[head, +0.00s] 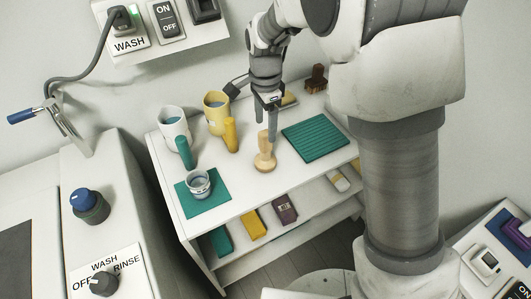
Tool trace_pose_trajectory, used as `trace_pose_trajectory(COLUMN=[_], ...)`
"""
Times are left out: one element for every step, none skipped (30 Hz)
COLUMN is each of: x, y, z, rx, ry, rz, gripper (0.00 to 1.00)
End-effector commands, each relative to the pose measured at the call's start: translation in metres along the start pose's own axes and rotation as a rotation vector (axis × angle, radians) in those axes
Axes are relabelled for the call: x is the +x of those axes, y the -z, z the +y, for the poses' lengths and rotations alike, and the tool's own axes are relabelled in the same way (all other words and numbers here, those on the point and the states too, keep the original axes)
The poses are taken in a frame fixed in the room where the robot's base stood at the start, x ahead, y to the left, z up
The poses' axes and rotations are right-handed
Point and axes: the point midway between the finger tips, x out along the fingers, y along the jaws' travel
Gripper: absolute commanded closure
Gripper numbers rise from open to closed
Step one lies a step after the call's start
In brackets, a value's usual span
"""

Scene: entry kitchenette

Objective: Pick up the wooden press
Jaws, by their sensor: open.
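A light wooden press (265,162) with a round base and an upright handle stands on the top of the white shelf unit, near the middle. My gripper (267,122) points down right above it, with its fingers at the height of the handle's upper part. The jaws are open. One grey finger shows in front of or beside the handle; I cannot tell whether it touches. The far finger is mostly hidden.
A small cup (199,183) sits on a teal mat (212,207). A ribbed teal mat (316,140) lies right. A dark brown wooden object (315,80) stands behind.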

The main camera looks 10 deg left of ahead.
Motion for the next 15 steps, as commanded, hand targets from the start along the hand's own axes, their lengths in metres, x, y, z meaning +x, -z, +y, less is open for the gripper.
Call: trace_pose_trajectory(x=[0.008, 0.011, 0.014, 0.015, 0.016, 0.018, 0.02, 0.023, 0.028, 0.033, 0.038, 0.044, 0.049, 0.053, 0.059], y=[0.0, 0.0, 0.0, 0.0, 0.0, 0.0, 0.0, 0.0, 0.0, -0.001, -0.001, -0.001, -0.001, -0.001, -0.001], z=[0.001, 0.001, 0.0, 0.0, 0.0, 0.001, 0.001, 0.001, 0.001, 0.001, 0.002, 0.002, 0.002, 0.002, 0.002], rx=[0.0, 0.001, 0.001, 0.001, 0.001, 0.001, 0.001, 0.001, 0.001, 0.001, 0.001, 0.001, 0.001, 0.001, 0.001], ry=[-0.003, -0.002, -0.002, -0.001, -0.001, -0.001, -0.002, -0.002, -0.002, -0.003, -0.004, -0.003, -0.004, -0.003, -0.003], rz=[-0.001, -0.001, -0.001, -0.001, -0.001, -0.001, -0.001, -0.001, -0.001, -0.001, -0.001, -0.001, -0.001, -0.001, 0.0], gripper=[0.22, 0.22, 0.22, 0.22, 0.22, 0.22, 0.22, 0.22, 0.22, 0.22, 0.22, 0.22, 0.22, 0.22, 0.22])
